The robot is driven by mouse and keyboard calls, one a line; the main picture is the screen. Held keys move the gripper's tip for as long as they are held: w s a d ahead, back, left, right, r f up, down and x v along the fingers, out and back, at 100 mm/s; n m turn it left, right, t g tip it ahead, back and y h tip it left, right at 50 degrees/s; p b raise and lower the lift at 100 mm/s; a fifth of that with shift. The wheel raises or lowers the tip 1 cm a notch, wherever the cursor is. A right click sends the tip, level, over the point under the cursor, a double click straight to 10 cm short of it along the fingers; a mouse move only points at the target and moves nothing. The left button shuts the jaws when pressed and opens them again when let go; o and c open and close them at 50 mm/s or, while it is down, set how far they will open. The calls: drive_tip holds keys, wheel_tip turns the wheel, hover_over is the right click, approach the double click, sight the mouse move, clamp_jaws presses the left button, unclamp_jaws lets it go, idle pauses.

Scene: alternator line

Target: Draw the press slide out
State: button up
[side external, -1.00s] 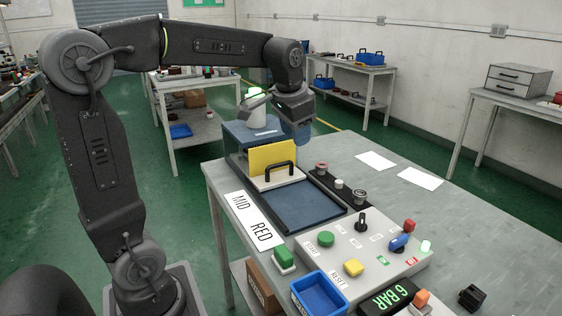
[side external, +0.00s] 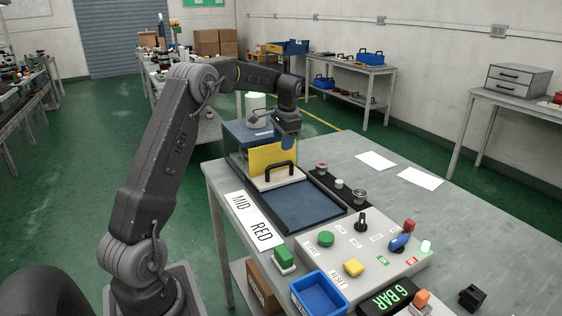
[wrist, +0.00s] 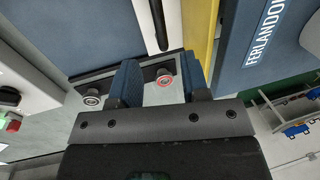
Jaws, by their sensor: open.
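The press (side external: 238,132) is a blue block with a yellow upright plate (side external: 268,157) on its front. Below the plate a pale slide front (side external: 262,184) carries a black bar handle (side external: 281,171). A bare dark blue bed (side external: 305,205) lies in front of it. My gripper (side external: 288,142) hangs beside the right end of the yellow plate, apart from the handle. In the wrist view my gripper (wrist: 163,80) is open with blue fingers and nothing between them. The handle (wrist: 153,22) and yellow plate (wrist: 202,28) lie beyond the fingertips.
A black strip with a red-ringed button (side external: 321,168) and other buttons runs along the bed's right side. A control panel (side external: 345,250) with knobs and a blue bin (side external: 320,293) stand nearer the camera. The table's right side holds white sheets (side external: 376,161) and free room.

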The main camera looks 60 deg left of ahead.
sight(281, 164)
drive_tip(key=f, duration=0.2)
drive_tip(key=a+f, duration=0.1)
drive_tip(key=f, duration=0.5)
drive_tip(key=shift+a+f, duration=0.1)
drive_tip(key=shift+a, duration=0.2)
clamp_jaws()
